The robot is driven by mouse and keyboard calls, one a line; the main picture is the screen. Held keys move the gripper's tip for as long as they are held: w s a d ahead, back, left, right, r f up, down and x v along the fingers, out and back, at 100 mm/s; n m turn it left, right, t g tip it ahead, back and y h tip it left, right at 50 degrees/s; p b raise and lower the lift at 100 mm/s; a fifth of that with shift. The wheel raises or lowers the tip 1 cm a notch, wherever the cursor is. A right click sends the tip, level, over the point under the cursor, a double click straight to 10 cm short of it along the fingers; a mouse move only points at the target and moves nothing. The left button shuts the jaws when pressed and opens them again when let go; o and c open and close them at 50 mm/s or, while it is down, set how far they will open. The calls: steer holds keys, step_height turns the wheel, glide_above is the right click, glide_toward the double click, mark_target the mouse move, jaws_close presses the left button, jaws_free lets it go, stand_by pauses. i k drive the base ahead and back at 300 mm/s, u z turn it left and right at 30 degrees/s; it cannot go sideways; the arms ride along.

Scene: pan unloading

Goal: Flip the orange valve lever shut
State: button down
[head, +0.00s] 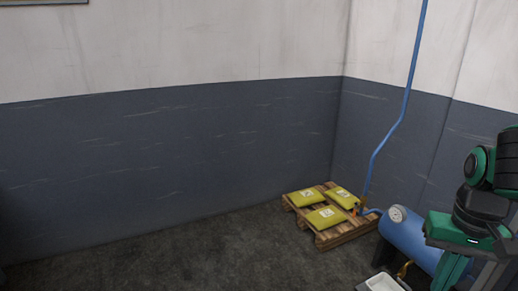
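A small orange part (358,207), which looks like the valve lever, sits at the lower end of the blue pipe (374,165), by the right corner of the pallet. It is too small to tell whether it lies along the pipe or across it. A second small yellow-orange part (404,270) shows below the blue tank (404,236), partly hidden; I cannot tell what it is. My green and black arm is at the right edge, in front of the tank. My gripper's fingertips cannot be made out.
A wooden pallet (345,233) with yellow bags (326,216) stands in the room's corner, left of the tank. A round gauge (397,213) is on the tank's end. A white tray (381,284) is at the bottom edge. The dark floor (200,260) to the left is clear.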

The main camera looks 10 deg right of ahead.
mark_target(355, 210)
steer(key=z, duration=0.05)
steer(key=i, duration=1.2)
steer(key=z, duration=0.45)
steer(key=i, duration=1.05)
steer(key=z, duration=0.25)
